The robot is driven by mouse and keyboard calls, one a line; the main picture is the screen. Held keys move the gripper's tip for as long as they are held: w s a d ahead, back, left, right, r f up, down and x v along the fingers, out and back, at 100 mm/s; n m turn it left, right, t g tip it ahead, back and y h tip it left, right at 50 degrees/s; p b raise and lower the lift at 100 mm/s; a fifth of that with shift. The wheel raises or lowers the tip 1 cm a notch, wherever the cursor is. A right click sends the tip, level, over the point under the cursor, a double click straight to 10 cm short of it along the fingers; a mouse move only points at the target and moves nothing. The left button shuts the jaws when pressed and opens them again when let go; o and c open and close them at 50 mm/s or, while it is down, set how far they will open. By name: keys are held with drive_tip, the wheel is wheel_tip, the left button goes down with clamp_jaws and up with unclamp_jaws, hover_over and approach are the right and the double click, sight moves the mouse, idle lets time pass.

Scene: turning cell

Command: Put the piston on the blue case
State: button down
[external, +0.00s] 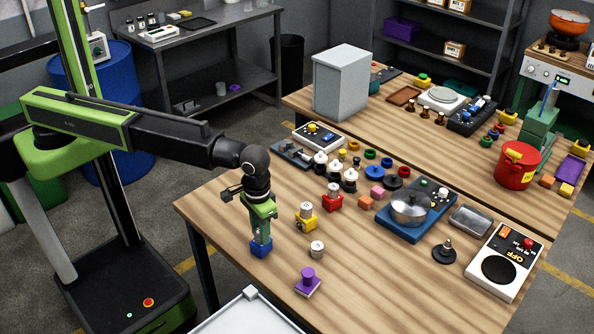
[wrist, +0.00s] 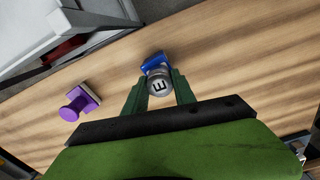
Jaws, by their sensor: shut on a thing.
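My gripper (external: 261,228) is shut on a silver piston with a dark letter on its top. The piston (wrist: 159,84) shows between the two fingers in the wrist view. The blue case (external: 261,248) stands on the wooden table near its front left edge, directly below my gripper. It also shows in the wrist view (wrist: 153,61), partly covered by the piston. The fingers hide the piston in the external view. I cannot tell whether it touches the case or is just above it.
Another silver cylinder (external: 317,249) stands on the table to the right. A purple piece (external: 307,281) stands nearer the front edge. A yellow case (external: 305,217) and a red case (external: 332,197), each topped by a silver cylinder, stand behind to the right.

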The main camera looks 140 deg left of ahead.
sight(258, 231)
drive_tip(key=c, duration=1)
unclamp_jaws()
wheel_tip(258, 231, up, 12)
drive_tip(key=p, duration=1.2)
drive_tip(key=shift+r, duration=0.1)
drive_tip(key=s+d+m, duration=0.5)
drive_tip(key=d, duration=0.4)
drive_tip(key=s+d+m, duration=0.5)
drive_tip(key=s+d, duration=0.1)
drive_tip(key=d, duration=0.4)
drive_tip(key=s+d+m, duration=0.5)
drive_tip(key=d+m, duration=0.1)
drive_tip(key=d, duration=0.3)
drive_tip(key=shift+s+d, duration=0.25)
drive_tip(key=shift+s, duration=0.05)
